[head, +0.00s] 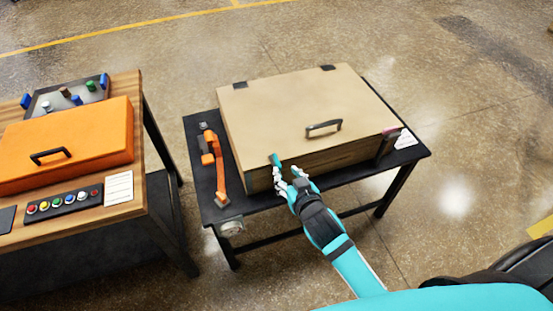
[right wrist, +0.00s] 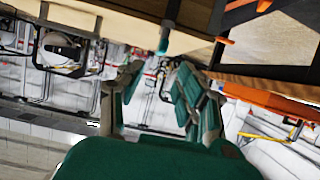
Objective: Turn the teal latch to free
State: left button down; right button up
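A large tan box (head: 290,105) with a black handle on its lid stands on a black table. The teal latch (head: 275,160) is a small piece at the lid's front edge, left of the handle. It also shows in the right wrist view as a small teal piece (right wrist: 165,38) at the edge of the tan panel, beyond the fingers. My right gripper (head: 290,173) is just in front of the latch, with its fingers apart and nothing between them (right wrist: 160,75). It looks very close to the latch; I cannot tell whether it touches. My left gripper is not in view.
An orange device (head: 213,160) lies on the table left of the box. A dark latch (head: 387,145) and white card (head: 405,139) are at the right corner. At left, a wooden table (head: 150,160) holds an orange case (head: 90,135) and a button panel (head: 64,202).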

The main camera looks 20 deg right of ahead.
aim_at(277, 160)
jog(key=x, duration=0.9)
jog(key=shift+w+f, duration=0.15)
jog(key=shift+w, duration=0.05)
jog(key=shift+c, duration=0.4)
grip_shut()
